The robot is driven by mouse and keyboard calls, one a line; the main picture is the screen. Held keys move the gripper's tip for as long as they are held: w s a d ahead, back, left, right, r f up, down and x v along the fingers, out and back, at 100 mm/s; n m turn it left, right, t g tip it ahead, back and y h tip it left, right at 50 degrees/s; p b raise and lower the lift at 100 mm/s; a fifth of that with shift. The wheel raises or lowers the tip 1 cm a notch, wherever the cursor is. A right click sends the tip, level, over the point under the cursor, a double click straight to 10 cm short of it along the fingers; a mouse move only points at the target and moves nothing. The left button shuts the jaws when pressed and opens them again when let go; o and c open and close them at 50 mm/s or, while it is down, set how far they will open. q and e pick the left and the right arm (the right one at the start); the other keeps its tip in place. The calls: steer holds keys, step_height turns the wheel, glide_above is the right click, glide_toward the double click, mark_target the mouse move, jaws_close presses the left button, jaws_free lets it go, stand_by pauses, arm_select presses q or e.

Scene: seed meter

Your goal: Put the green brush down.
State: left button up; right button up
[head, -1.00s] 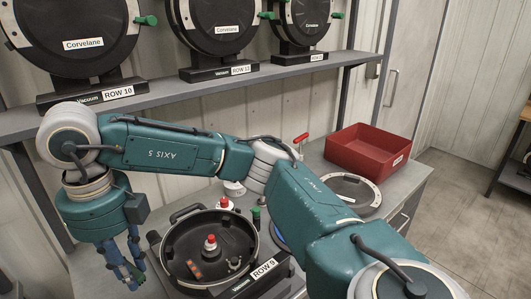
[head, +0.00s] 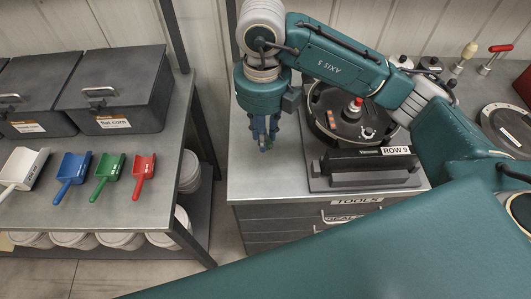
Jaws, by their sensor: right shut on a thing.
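My right gripper (head: 264,138) points straight down over the left end of the grey metal bench top (head: 262,186), left of the round black seed meter. Its fingers are shut on the green brush (head: 267,144). Only a small green bit of the brush shows between the fingertips; the rest is hidden by the fingers. I cannot tell whether the brush touches the bench top. My left gripper is not in view.
Bench top around the gripper is clear. Across a gap at left, a table (head: 104,213) holds lidded bins (head: 118,95) and white, blue, green (head: 109,177) and red scoops.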

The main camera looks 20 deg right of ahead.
steer(key=p, duration=0.1)
glide_above(264, 165)
step_height(264, 165, down, 6)
steer(key=shift+r, duration=0.2)
step_height(264, 165, down, 4)
steer(key=shift+p, duration=0.5)
steer(key=shift+f, duration=0.2)
steer(key=shift+f+b, duration=0.2)
steer(key=shift+b, duration=0.1)
steer(key=o, duration=0.9)
steer(key=shift+r, duration=0.15)
